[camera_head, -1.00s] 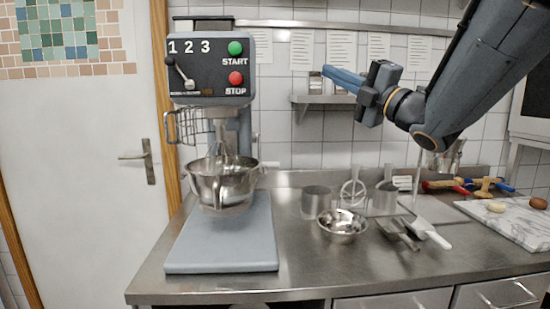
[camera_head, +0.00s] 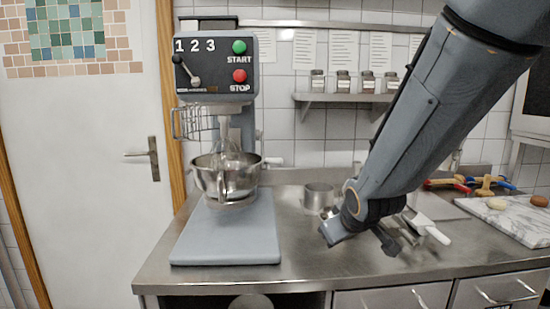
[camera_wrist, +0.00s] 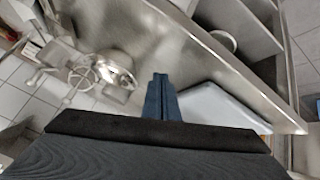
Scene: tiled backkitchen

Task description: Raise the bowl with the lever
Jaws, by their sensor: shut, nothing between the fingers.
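The steel mixer bowl (camera_head: 226,181) sits under the grey mixer's head, with the wire whisk (camera_head: 228,150) reaching down into it. A short pale lever (camera_head: 273,161) sticks out to the right of the bowl at the mixer's column. A second lever, with a dark knob (camera_head: 196,81), is on the front panel beside the numbers 1 2 3. My gripper (camera_head: 331,234) is low over the counter, right of the mixer and apart from it. In the wrist view its fingers (camera_wrist: 161,84) are shut with nothing between them. The mixer's grey base (camera_wrist: 213,106) shows there beside the fingers.
A steel cup (camera_head: 318,196) stands on the counter behind my gripper. A small steel bowl (camera_wrist: 117,72) is near the fingers in the wrist view. A scoop with a white handle (camera_head: 428,229) and a marble board (camera_head: 510,222) lie to the right. Spice jars line the wall shelf (camera_head: 345,97).

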